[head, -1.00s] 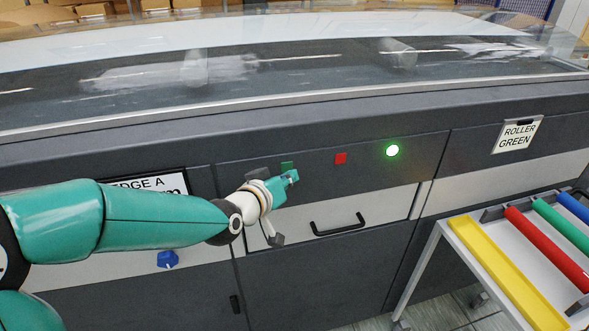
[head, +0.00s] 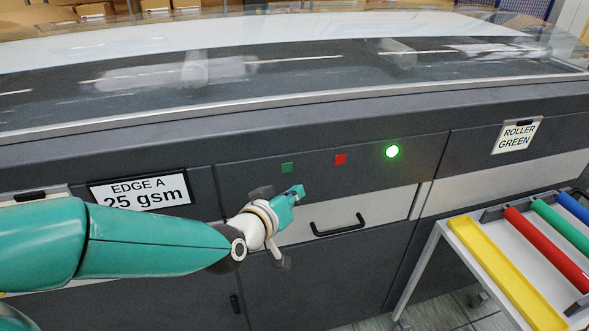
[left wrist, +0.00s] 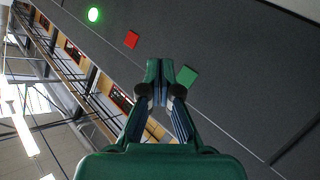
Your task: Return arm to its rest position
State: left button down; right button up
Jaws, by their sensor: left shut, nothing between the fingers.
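My left arm comes in from the left in the head view, and its left gripper (head: 297,192) is in front of the machine's dark panel, just below the green square button (head: 287,168). The gripper is shut and empty. In the left wrist view its closed fingertips (left wrist: 160,72) point at the panel, with the green button (left wrist: 187,76) just right of them and the red button (left wrist: 131,40) up and left. The red button (head: 341,159) and a lit round green lamp (head: 392,151) sit to the right on the panel. My right gripper is not in view.
A drawer handle (head: 338,226) is below the gripper. A sign (head: 139,191) reads "EDGE A 25 gsm"; another reads "ROLLER GREEN" (head: 517,135). A white cart (head: 437,237) with a yellow tray (head: 505,272) and red, green and blue rollers stands at right.

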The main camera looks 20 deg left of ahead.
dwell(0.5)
pick_arm(q)
jog(key=shift+a, duration=0.1)
jog(key=s+f+g, duration=0.3)
jog(key=f, duration=1)
jog(key=s+f+g, duration=0.2)
jog(key=f+g, duration=0.1)
jog(key=f, duration=0.9)
jog(key=s+d+f+g+h, duration=0.1)
jog(key=s+d+f+g, duration=0.1)
jog(key=s+f+g, duration=0.2)
jog(key=s+d+f+m+g, duration=0.1)
jog(key=s+d+f+g, duration=0.2)
jog(key=s+f, duration=0.8)
jog(key=s, duration=0.4)
jog(key=shift+s+d+f+m+g+h, duration=0.15)
jog(key=shift+s+d+m+g+h, duration=0.15)
jog(key=shift+g+h, duration=0.1)
jog(key=shift+w, duration=0.1)
